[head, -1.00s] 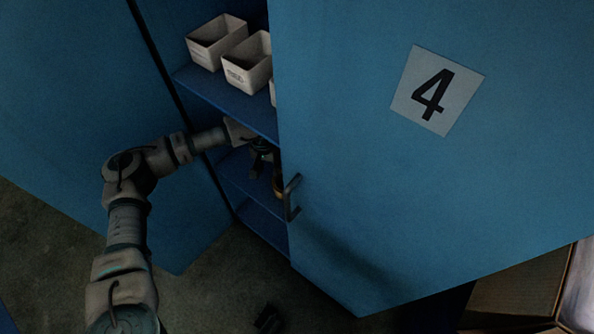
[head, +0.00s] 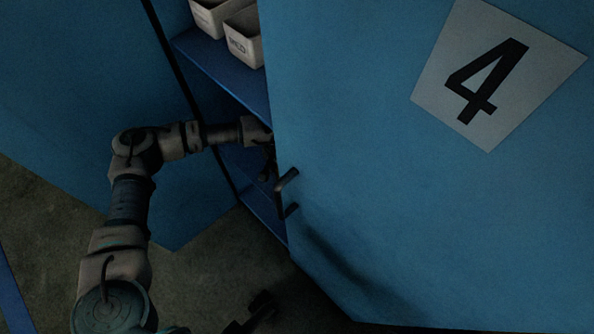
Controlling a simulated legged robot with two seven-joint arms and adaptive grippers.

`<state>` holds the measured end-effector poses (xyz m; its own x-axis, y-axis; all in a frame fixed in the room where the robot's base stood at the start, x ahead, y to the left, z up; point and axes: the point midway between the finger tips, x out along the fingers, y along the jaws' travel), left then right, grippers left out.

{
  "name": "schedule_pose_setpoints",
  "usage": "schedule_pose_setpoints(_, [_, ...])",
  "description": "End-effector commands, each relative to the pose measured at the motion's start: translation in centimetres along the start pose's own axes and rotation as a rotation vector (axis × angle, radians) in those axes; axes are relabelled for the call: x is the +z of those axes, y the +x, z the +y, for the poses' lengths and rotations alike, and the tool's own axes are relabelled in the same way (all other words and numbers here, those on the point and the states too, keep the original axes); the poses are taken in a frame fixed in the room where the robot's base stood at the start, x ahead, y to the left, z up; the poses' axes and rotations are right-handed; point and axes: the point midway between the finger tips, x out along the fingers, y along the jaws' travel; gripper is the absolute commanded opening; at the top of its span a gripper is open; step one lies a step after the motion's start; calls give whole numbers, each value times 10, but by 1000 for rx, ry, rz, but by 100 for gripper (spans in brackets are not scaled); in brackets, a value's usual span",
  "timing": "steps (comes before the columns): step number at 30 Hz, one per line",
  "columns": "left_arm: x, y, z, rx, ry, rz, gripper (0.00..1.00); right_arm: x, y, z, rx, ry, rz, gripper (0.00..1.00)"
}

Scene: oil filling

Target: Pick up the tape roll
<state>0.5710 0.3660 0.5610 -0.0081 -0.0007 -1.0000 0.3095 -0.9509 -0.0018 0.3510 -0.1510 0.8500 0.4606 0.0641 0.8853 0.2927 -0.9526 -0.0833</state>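My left arm reaches from the left into the blue cabinet, below its upper shelf. The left gripper (head: 268,168) is at the edge of the cabinet door and partly hidden behind it. It is too dark and covered to tell whether it is open or shut. No tape roll can be made out now; the space around the gripper fingers is hidden by the door. A dark shape at the bottom, seemingly my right gripper (head: 258,307), is low over the floor, its fingers unclear.
The blue cabinet door (head: 370,200) with a handle (head: 285,187) and a number 4 sign (head: 497,75) fills the right side. White bins (head: 243,38) stand on the upper shelf (head: 222,75). Another blue panel (head: 70,100) is at left. The floor (head: 205,270) below looks open.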

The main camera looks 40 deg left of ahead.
Motion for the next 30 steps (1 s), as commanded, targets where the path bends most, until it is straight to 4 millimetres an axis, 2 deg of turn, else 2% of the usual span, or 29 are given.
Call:
schedule_pose_setpoints(1, [0, 4, 0, 0, -1, 0, 39, 2, -1, 0, 0, 0, 1, 40])
schedule_pose_setpoints(8, [0, 2, 0, 2, -1, 5, 39, 1, 2, 0, -1, 0, 3, 40])
schedule_pose_setpoints(9, [0, 2, 0, 2, -1, 5, 34, 4, 1, 0, -1, 0, 0, 40])
schedule_pose_setpoints(13, [0, 2, 0, 2, -1, 4, 1, 5, 1, 0, -1, 0, -2, 40])
schedule_pose_setpoints(25, [-1, 0, 0, 2, -1, 5, 0, 3, 2, 0, -1, 0, 2, 40])
schedule_pose_setpoints(30, [-1, -29, 0, 5, -1, 11, 0, -10, 11, -2, -3, -1, 17, 40])
